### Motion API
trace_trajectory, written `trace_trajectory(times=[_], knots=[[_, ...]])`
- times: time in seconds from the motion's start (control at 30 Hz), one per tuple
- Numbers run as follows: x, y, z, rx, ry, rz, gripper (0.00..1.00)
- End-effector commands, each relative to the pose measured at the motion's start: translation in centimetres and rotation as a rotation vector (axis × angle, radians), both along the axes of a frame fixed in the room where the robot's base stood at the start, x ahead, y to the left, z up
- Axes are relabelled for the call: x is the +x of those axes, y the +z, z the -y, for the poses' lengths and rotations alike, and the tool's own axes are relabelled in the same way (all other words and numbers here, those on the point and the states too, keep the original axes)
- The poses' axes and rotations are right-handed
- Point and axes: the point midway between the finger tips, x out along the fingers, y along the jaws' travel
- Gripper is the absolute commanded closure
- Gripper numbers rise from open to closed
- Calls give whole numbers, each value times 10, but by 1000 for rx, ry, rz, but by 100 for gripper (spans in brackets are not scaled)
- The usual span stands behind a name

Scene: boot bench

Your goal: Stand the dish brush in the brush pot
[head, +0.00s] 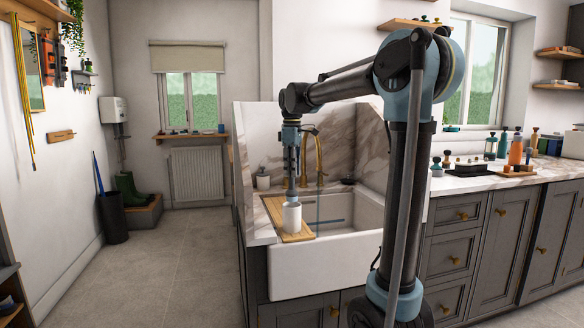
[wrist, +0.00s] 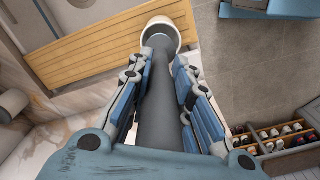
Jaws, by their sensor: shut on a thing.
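The dish brush (wrist: 157,110) shows as a long dark grey shaft, held upright between the blue pads of my gripper (wrist: 158,68). In the head view my gripper (head: 291,168) points straight down over the wooden board, shut on the brush (head: 291,187). The white brush pot (head: 292,219) stands upright on the board directly below. In the wrist view the brush's far end lies within the round mouth of the pot (wrist: 163,23). The pot's wall hides the lower end, so I cannot tell whether it touches the bottom.
The wooden board (head: 272,206) lies across the left side of the white sink (head: 335,240). A brass tap (head: 319,160) stands close behind my gripper. Bottles (head: 515,150) and a dark tray stand on the counter at right.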

Motion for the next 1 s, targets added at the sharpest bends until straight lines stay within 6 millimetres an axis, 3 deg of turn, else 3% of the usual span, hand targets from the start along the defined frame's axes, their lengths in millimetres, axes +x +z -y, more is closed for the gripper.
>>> trace_trajectory(times=[1.0], knots=[[1,-57,1,0,-2,0,100]])
